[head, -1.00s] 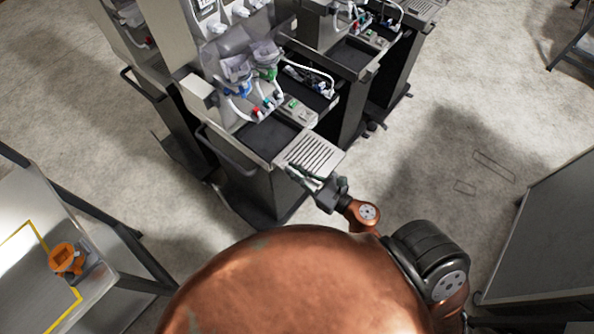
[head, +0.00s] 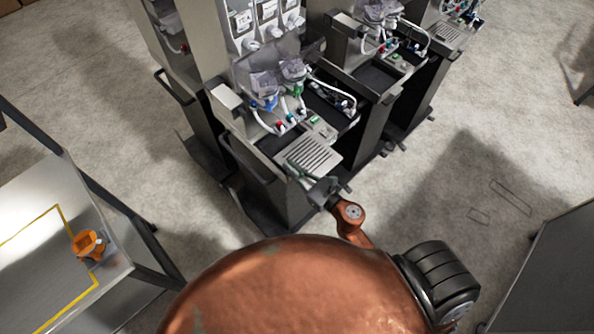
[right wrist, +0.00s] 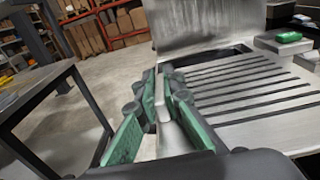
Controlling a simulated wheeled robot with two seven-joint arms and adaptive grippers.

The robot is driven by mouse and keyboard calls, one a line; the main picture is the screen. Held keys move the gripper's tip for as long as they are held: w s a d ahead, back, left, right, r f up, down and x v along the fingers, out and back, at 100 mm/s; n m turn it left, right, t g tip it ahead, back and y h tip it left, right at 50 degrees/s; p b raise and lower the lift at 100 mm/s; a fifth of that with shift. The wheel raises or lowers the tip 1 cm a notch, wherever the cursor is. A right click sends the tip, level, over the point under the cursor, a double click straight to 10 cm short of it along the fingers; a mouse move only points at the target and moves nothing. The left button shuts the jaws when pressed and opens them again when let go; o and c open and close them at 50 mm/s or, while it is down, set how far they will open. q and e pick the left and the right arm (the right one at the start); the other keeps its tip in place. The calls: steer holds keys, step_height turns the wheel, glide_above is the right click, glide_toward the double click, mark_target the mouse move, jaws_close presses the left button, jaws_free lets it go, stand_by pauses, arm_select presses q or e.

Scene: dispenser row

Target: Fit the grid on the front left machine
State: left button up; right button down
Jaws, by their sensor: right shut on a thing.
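The grid (head: 314,154) is a slatted metal plate at the front of the front left machine (head: 262,178). In the right wrist view the grid (right wrist: 240,92) lies over the machine's front tray area, with a dark gap along its far edge. I cannot tell whether it rests fully in the recess. My right gripper (head: 318,184) is shut on the grid's near edge. Its green-padded fingers show in the right wrist view (right wrist: 168,95); the exact contact is partly hidden. My left gripper is not in view.
Cups and hoses (head: 278,88) stand on the machine behind the grid. Another machine (head: 375,80) stands to the right. A table (head: 30,265) with an orange part (head: 88,245) is at the left. A grey surface (head: 550,275) is at the lower right. Floor lies between.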

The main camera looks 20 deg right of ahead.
mark_target(282, 163)
steer(key=shift+r+p+x, duration=0.15)
steer(key=shift+p+x, duration=0.15)
steer(key=shift+x, duration=0.8)
steer(key=shift+r+p+x, duration=0.15)
steer(key=shift+p+x, duration=0.15)
steer(key=shift+x, duration=0.85)
steer(key=shift+p+x, duration=0.4)
steer(key=shift+x, duration=2.35)
steer(key=shift+d+b, duration=0.1)
steer(key=shift+b, duration=0.2)
steer(key=shift+f+b, duration=0.8)
steer(key=shift+b, duration=0.1)
steer(key=c, duration=2)
jaws_free()
steer(key=shift+o, duration=0.2)
steer(key=shift+s+d, duration=0.1)
steer(key=shift+s, duration=0.1)
steer(key=v, duration=1.1)
steer(key=shift+s+d, duration=0.1)
steer(key=shift+s, duration=0.2)
